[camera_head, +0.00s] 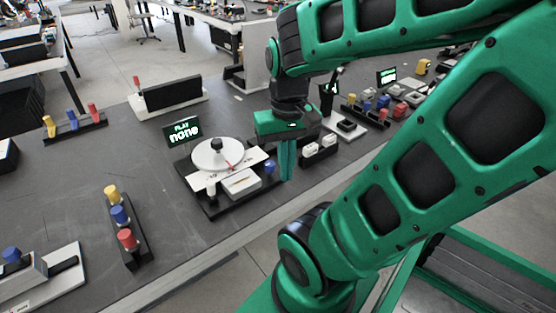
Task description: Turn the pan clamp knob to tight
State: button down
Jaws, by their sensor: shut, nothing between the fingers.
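A device with a round white disc (218,154) stands on a dark base near the table's front edge. A black knob (216,144) rises from the disc's middle, and a red pointer lies on the disc. A blue knob (270,167) is at the device's right end, and a small pale post (211,188) is at its front left. I cannot tell which of these is the pan clamp knob, nor its setting. My gripper (287,177) points down with its fingers shut and empty. In the picture it is just right of the blue knob; contact is not visible.
White blocks (319,148) on a dark base are to the gripper's right. A rack of yellow, blue and red knobs (120,216) stands at the left front. The tabletop (75,185) left of the device is largely clear.

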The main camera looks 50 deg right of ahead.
aim_at(269, 165)
jog(key=z, duration=1.5)
jog(key=k, duration=0.6)
jog(key=u, duration=0.6)
jog(key=i, duration=0.5)
jog(key=z, duration=0.1)
